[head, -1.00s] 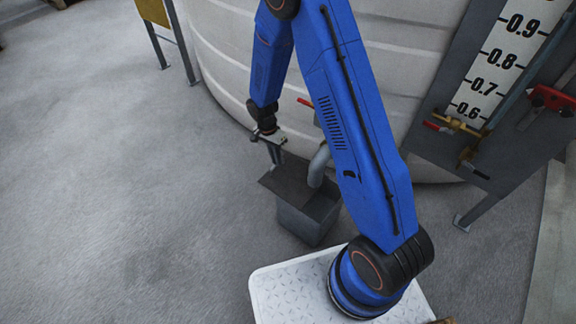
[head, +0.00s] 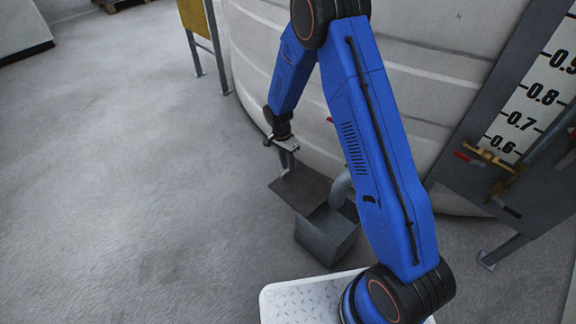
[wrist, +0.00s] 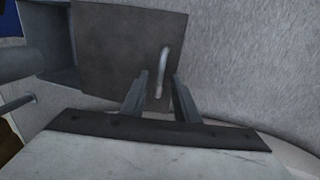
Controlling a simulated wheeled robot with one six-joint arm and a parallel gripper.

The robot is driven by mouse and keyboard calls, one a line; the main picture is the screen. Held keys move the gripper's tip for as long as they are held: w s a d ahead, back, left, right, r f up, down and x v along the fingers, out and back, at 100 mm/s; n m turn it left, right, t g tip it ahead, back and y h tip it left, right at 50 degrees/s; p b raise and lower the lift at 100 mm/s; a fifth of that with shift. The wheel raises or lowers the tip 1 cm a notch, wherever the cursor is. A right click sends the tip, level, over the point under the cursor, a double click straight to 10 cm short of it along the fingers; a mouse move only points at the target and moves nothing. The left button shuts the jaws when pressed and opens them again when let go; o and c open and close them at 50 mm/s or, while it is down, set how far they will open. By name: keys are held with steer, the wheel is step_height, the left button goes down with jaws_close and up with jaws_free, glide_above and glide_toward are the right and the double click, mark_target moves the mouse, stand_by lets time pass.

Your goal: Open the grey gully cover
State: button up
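The grey gully cover (head: 302,188) is a dark square plate, set off to the upper left of the grey gully box (head: 325,240), so part of the box top is uncovered. I cannot tell if it is slid or hinged. In the wrist view the cover (wrist: 120,50) fills the upper middle, with the box (wrist: 58,35) and its dark hollow on the left. A pale bar handle (wrist: 164,60) stands on the cover. My gripper (head: 289,165) is at the cover's far side. In the wrist view its fingers (wrist: 160,85) stand apart on either side of the handle, with gaps showing.
A grey pipe (head: 341,188) bends down into the box on its right. A large white tank (head: 420,90) stands close behind. A gauge panel (head: 515,110) with brass valves is on the right. The concrete floor (head: 130,190) on the left is clear.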

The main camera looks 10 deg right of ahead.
step_height(320, 180, up, 17)
steer(key=w+a, duration=0.2)
steer(key=shift+w, duration=0.4)
stand_by(0.6)
steer(key=s+d+r+n+t, duration=0.1)
steer(key=s+d+r+n, duration=0.1)
steer(key=s+d+r, duration=0.35)
steer(key=s+d+r+n+t+y, duration=0.1)
steer(key=s+d+r, duration=0.2)
steer(key=s+r, duration=0.45)
steer(key=s+d+r+n+t, duration=0.15)
steer(key=s+d+r, duration=0.25)
steer(key=r, duration=0.5)
steer(key=s+d+r+n+t, duration=0.1)
steer(key=s+d+n, duration=0.2)
steer(key=s, duration=0.8)
steer(key=s+d+r+n+t, duration=0.2)
steer(key=s+d+n, duration=0.1)
steer(key=s, duration=0.9)
steer(key=shift+d+r, duration=0.2)
steer(key=shift+r, duration=0.1)
steer(key=shift+s, duration=0.1)
